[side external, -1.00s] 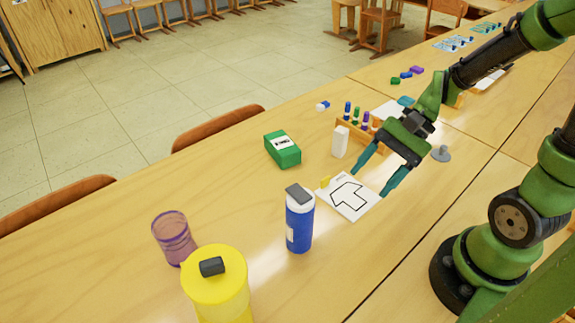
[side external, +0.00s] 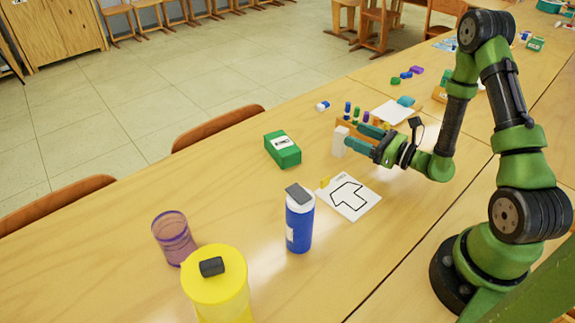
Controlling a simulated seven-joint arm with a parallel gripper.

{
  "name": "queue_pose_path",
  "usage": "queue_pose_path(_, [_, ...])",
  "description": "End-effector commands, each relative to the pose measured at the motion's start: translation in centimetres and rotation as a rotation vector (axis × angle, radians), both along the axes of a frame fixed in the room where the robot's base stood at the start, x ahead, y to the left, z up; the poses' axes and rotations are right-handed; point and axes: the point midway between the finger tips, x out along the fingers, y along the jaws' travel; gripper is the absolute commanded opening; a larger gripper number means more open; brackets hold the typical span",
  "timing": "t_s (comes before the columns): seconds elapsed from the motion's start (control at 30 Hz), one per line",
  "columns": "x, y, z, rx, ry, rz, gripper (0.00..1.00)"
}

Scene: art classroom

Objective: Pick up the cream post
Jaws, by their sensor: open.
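The cream post (side external: 338,146) is a pale upright block standing on the table, between the green box and the rack of coloured pegs. My gripper (side external: 352,134) is low over the table, lying nearly level and pointing left, with its teal fingers open. The fingertips are right at the post's right side. The nearer finger overlaps the post's edge in this view, so I cannot tell whether the post is between the fingers or touching one.
A green box (side external: 282,149) lies left of the post. The peg rack (side external: 377,131) is close behind my gripper. A card with a black outline (side external: 350,197) and a blue bottle (side external: 299,222) are nearer the camera. A yellow container (side external: 217,285) and purple cup (side external: 174,238) stand front left.

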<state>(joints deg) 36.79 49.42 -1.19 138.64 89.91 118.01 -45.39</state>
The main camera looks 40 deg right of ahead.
Motion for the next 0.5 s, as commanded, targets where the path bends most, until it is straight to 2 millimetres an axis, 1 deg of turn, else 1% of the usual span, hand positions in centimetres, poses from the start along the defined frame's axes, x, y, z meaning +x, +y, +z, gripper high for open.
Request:
queue_pose_path(0.03, [-0.1,0.0,-1.1,0.005,0.005,0.000,0.64])
queue_pose_path(0.2, [-0.1,0.0,-3.8,0.003,0.003,0.000,0.64])
queue_pose_path(0.3, [1.6,0.5,-3.5,-0.004,-0.004,0.006,0.64])
queue_pose_path(0.5, [2.8,0.7,-3.5,-0.002,-0.002,0.005,0.64])
